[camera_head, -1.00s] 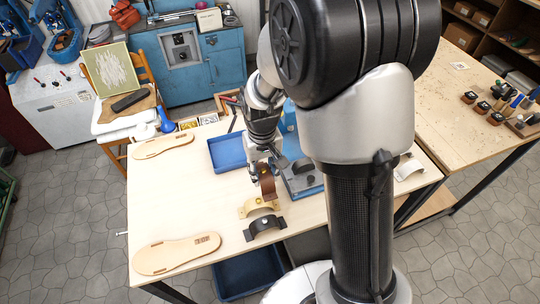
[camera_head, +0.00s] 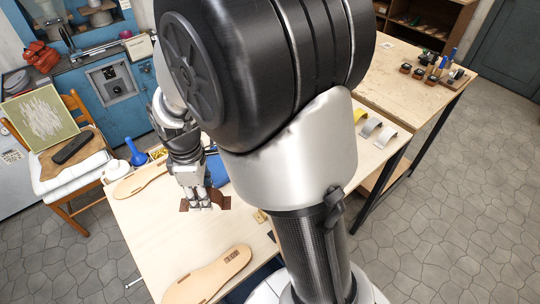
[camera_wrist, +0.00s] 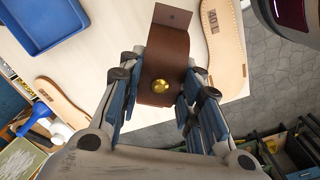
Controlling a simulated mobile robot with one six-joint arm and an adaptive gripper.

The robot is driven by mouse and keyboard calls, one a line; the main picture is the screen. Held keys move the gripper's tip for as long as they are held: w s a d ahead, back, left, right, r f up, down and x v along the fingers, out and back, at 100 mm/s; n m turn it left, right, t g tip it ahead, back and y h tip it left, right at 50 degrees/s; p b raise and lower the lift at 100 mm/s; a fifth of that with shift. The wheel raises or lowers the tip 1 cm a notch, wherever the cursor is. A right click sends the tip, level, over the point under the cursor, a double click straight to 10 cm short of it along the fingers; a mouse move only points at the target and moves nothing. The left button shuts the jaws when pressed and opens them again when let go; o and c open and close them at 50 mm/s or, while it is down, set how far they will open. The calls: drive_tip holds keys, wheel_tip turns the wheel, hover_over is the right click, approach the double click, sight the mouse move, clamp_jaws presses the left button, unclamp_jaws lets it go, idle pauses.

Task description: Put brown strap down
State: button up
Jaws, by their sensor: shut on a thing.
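The brown strap (camera_head: 220,201), curved with a gold stud, is held in my gripper (camera_head: 201,207) above the light wooden table (camera_head: 150,225). In the wrist view my gripper (camera_wrist: 158,98) is shut on the brown strap (camera_wrist: 168,55), its fingers on either side near the stud. One flat end of the strap points away from my gripper. A sandal sole (camera_head: 207,276) lies at the table's near edge, and another (camera_head: 140,184) lies farther back. Both soles also show in the wrist view, one right of the strap (camera_wrist: 228,45) and one at left (camera_wrist: 62,102).
A blue tray (camera_wrist: 45,20) lies on the table, partly hidden behind my arm in the head view. A small piece of a tan strap (camera_head: 260,215) shows beside my arm.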

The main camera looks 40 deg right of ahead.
drive_tip(key=r+n, duration=0.1)
drive_tip(key=n, duration=0.1)
drive_tip(key=s+r+n+p, duration=0.1)
drive_tip(key=r+n, duration=0.2)
drive_tip(key=r, duration=0.1)
drive_tip(key=shift+s+d+r+n+p, duration=0.15)
drive_tip(key=shift+s+n+p, duration=0.25)
drive_tip(key=shift+s+r+n, duration=0.15)
drive_tip(key=shift+r+n, duration=0.2)
drive_tip(key=shift+n, duration=0.35)
wheel_tip(320, 180, down, 20)
drive_tip(key=b, duration=0.5)
drive_tip(key=shift+f, duration=0.25)
drive_tip(key=o, duration=0.8)
drive_tip(key=shift+o, duration=0.2)
drive_tip(key=shift+r, duration=0.2)
